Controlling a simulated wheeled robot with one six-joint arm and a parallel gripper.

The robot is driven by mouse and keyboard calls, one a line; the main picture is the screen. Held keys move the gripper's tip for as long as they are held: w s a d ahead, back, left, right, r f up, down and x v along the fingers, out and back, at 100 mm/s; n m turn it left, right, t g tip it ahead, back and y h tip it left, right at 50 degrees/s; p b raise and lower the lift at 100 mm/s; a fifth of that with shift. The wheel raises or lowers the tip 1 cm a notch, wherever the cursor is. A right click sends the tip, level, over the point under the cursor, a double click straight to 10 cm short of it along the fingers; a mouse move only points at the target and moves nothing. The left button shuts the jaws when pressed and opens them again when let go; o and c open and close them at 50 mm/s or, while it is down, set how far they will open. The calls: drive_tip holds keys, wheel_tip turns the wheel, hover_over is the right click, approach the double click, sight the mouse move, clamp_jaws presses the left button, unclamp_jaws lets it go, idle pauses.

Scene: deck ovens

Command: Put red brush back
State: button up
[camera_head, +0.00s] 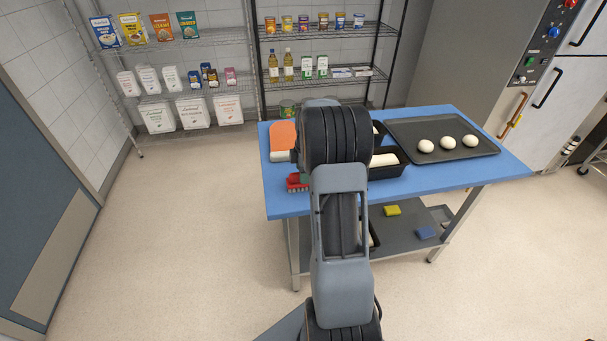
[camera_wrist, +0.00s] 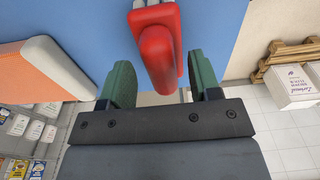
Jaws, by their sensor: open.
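The red brush (camera_head: 296,184) lies on the blue tabletop near its left front edge. In the wrist view the red brush (camera_wrist: 157,48) shows its rounded red handle pointing toward my gripper, with pale bristles at the top edge. My gripper (camera_wrist: 158,68) is open, its two green fingers on either side of the handle, with a gap on each side. I cannot tell how far the handle reaches between them in depth. In the head view my arm hides most of the gripper and part of the table.
The blue table (camera_head: 430,183) also holds an orange item with a pale edge (camera_head: 283,137), black loaf tins (camera_head: 390,168) and a dark tray (camera_head: 475,128) with dough balls. A yellow sponge (camera_head: 392,210) and blue item (camera_head: 425,232) lie below. Wire shelves (camera_head: 200,91) stand behind. Floor at left is clear.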

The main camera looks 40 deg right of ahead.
wheel_tip(320, 180, up, 10)
drive_tip(key=s+a+r+m+t, duration=0.1)
drive_tip(key=s+a+r+m, duration=0.15)
drive_tip(key=a, duration=0.45)
drive_tip(key=s+a+r+m, duration=0.2)
drive_tip(key=s+a+m, duration=0.1)
drive_tip(key=a, duration=0.3)
drive_tip(key=s+a+f+m+t, duration=0.2)
drive_tip(key=s+a+m, duration=0.5)
drive_tip(key=s+a, duration=0.4)
drive_tip(key=shift+s+f+h, duration=0.4)
drive_tip(key=shift+s+f, duration=0.2)
drive_tip(key=shift+f, duration=0.1)
